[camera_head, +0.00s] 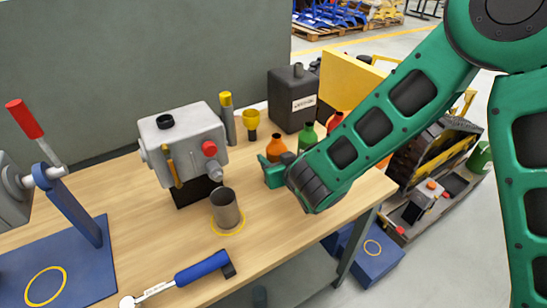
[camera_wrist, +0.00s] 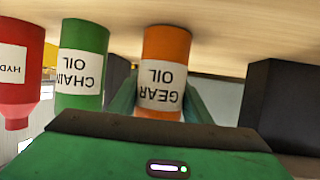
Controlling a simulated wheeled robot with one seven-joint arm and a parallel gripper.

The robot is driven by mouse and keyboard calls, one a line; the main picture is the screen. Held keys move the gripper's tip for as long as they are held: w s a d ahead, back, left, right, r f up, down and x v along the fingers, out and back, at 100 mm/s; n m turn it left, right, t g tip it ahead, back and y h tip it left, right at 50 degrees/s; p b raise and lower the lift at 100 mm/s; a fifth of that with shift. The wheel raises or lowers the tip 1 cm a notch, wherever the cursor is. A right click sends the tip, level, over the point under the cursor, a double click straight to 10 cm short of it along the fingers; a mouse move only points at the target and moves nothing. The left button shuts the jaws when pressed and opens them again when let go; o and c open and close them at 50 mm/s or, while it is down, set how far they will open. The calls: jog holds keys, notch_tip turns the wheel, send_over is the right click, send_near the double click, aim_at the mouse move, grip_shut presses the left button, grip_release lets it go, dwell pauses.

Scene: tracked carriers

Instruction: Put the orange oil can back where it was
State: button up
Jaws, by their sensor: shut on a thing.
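The orange oil can (camera_head: 275,150), labelled GEAR OIL, is near the back right of the workbench. In the wrist view, which is upside down, the orange can (camera_wrist: 166,50) is upright between my fingers. My gripper (camera_head: 274,172) is shut on it, with a finger on each side (camera_wrist: 160,105). Its base is at or very near the bench top; I cannot tell whether it touches. The green CHAIN OIL can (camera_wrist: 82,65) stands beside it, and the red can (camera_wrist: 18,75) stands beyond the green one.
A black jerrycan (camera_head: 293,97) and a yellow funnel (camera_head: 251,120) stand behind. A grey machine (camera_head: 183,140) is to the left. A metal cup (camera_head: 226,208) stands within a yellow ring. A blue-handled wrench (camera_head: 202,269) lies at the front. Bench space right of the cup is clear.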

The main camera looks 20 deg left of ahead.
jog(key=shift+f, duration=0.1)
jog(key=o, duration=1.3)
jog(key=shift+c, duration=0.2)
jog(key=shift+s+r, duration=0.15)
jog(key=shift+r, duration=0.1)
jog(key=v, duration=1.1)
jog(key=shift+s+d, duration=0.2)
jog(key=shift+d, duration=0.15)
jog(key=shift+r, duration=0.1)
